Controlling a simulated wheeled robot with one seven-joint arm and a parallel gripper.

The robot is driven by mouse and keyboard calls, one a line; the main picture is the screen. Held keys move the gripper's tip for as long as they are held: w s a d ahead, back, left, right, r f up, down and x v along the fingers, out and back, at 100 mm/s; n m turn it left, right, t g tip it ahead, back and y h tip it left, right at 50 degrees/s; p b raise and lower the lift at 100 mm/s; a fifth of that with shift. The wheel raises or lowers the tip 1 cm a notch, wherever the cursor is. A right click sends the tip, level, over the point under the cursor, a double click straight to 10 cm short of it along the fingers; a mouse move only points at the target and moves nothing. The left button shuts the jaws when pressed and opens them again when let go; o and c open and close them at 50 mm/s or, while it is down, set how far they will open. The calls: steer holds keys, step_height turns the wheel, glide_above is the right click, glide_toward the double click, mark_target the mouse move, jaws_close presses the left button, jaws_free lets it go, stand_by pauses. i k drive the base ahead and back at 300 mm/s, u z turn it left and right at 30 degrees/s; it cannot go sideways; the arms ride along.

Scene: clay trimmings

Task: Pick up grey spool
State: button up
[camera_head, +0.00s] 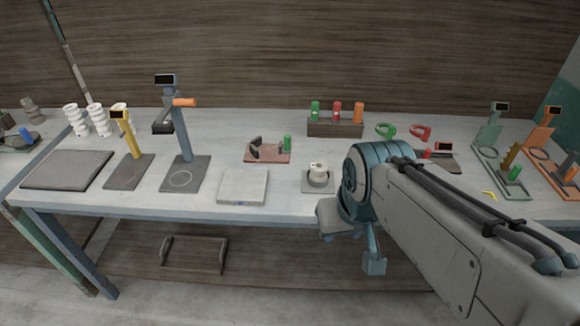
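A small grey-brown spool-shaped object (31,110) stands upright at the far left back of the scene, beyond the white ribbed spools (98,121); it is the only piece there that looks like a grey spool. My gripper (358,248) hangs at the end of my arm, in front of the table's front edge, right of centre. It is far to the right of the grey spool and apart from it. My arm's blue wrist hides part of the gripper, and the finger gap does not show clearly. Nothing is seen held in it.
A yellow stand (128,138) and a tall blue-grey stand (182,140) rise at the left. A cream piece (318,169) sits on a grey base near my wrist. A rack (335,129) with coloured cylinders is at the back. Green (487,140) and orange (541,140) stands are right.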

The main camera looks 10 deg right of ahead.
mark_target(318, 168)
steer(key=u, duration=0.2)
steer(key=i, duration=0.85)
steer(key=z, duration=0.6)
